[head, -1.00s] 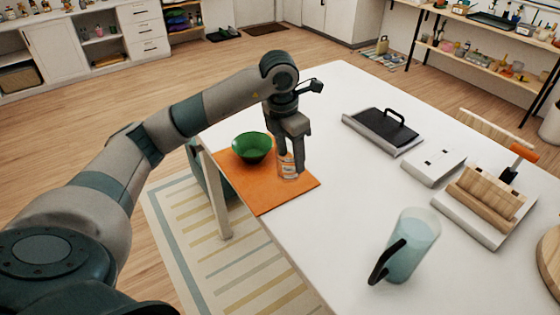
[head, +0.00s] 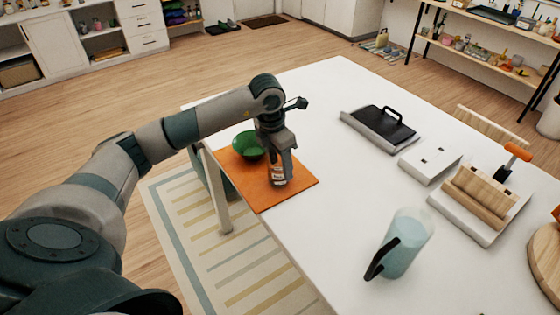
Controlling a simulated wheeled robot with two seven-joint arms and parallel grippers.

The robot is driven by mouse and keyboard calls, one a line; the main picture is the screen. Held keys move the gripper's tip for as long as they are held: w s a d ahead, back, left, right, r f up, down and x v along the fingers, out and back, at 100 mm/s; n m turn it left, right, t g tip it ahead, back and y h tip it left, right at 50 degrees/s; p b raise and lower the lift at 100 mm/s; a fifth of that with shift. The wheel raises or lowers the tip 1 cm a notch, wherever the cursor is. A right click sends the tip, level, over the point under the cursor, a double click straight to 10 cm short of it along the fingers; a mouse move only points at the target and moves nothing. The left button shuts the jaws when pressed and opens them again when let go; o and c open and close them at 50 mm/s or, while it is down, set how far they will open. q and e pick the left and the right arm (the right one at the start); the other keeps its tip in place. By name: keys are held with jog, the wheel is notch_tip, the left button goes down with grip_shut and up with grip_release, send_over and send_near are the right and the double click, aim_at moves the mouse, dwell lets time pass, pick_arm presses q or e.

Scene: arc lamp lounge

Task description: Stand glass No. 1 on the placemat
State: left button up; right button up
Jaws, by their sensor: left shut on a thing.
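The orange placemat (head: 262,198) lies on the near left corner of the white table. My left gripper (head: 278,172) points down over the placemat and is shut on a small clear glass with a label, glass No. 1 (head: 279,181). The glass is upright and its upper part is partly hidden by the fingers. Its base appears at or just above the placemat; I cannot tell if it touches. The number on the label is too small to read. My right gripper is not in view.
A green bowl (head: 247,146) stands on the placemat, just left of my gripper. A blue pitcher (head: 406,243) is at the front right. A black-topped tray (head: 380,128), a white box (head: 430,160) and a wooden rack (head: 478,195) stand further right. The table's middle is clear.

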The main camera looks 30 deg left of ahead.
pick_arm(q)
jog(key=shift+f, duration=0.2)
jog(key=shift+f, duration=0.15)
jog(key=shift+f+b, duration=0.15)
jog(key=shift+b, duration=0.15)
jog(key=o, duration=1.2)
jog(key=shift+r, duration=0.25)
jog(key=shift+r, duration=0.1)
